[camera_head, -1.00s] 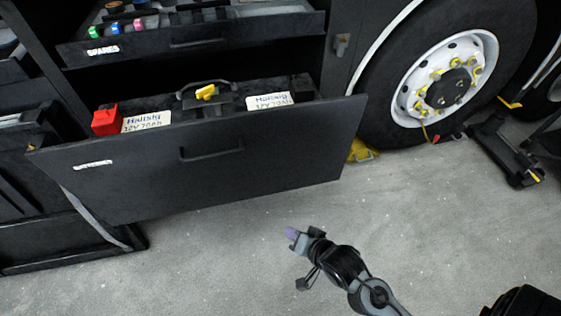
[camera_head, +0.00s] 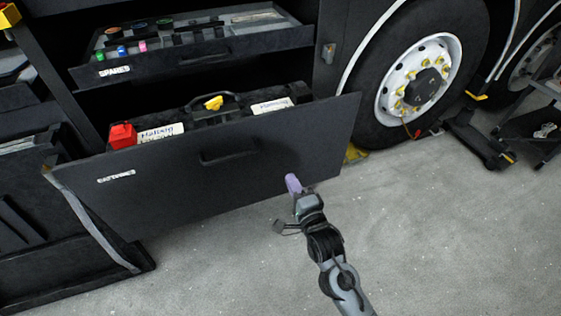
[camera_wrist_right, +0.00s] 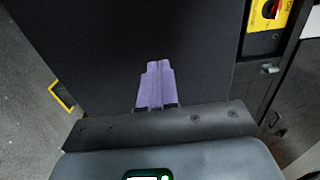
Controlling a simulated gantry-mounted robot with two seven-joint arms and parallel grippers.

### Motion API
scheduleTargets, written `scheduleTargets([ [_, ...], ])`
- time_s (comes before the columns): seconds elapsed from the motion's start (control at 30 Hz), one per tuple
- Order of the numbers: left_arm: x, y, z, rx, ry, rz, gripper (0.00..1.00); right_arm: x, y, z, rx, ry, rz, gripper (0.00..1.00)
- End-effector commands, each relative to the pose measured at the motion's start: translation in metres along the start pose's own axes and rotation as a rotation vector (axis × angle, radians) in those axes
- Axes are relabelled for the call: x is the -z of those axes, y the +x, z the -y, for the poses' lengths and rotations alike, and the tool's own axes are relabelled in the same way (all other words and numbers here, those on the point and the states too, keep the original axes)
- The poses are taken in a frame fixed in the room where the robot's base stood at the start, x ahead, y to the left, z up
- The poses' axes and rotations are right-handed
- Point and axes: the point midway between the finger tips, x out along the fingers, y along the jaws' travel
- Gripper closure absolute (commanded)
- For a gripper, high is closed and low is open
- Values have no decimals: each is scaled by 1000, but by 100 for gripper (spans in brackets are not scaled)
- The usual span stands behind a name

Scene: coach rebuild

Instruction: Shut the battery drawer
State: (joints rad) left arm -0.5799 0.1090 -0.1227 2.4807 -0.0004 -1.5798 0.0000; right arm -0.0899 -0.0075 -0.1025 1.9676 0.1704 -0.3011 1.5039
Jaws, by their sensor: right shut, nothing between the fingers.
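The battery drawer (camera_head: 205,186) stands pulled out below the spares drawer, with its dark front panel facing me. Its handle (camera_head: 229,152) is at the middle of the panel and a white label (camera_head: 116,175) is at the left. Inside are batteries with white labels (camera_head: 160,133), a red cap (camera_head: 122,135) and a yellow piece (camera_head: 213,103). My right gripper (camera_head: 292,183) is shut and empty, its purple fingertips at the panel's lower right. In the right wrist view the fingertips (camera_wrist_right: 157,82) point at a dark panel. I cannot tell whether they touch it. My left gripper is out of view.
The spares drawer (camera_head: 205,57) is also out, above the battery drawer. A large wheel (camera_head: 418,78) stands to the right, with a dark jack-like tool (camera_head: 478,140) on the floor beside it. The grey floor (camera_head: 440,235) in front is mostly clear.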

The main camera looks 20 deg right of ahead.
Motion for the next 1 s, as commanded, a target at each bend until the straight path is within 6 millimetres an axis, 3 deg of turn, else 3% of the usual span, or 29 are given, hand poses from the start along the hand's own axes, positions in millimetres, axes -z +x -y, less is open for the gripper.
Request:
scheduleTargets([
  [0.2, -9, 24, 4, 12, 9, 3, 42, 0, 42, -3, 3, -2, 0, 100],
  [0.5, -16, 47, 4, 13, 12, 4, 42, 0, 83, -3, 2, -2, 1, 100],
  [0.7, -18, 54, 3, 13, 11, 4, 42, 0, 96, -1, 0, -1, 0, 100],
  [1.0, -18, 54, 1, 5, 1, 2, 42, 0, 99, 0, 0, -1, 0, 100],
])
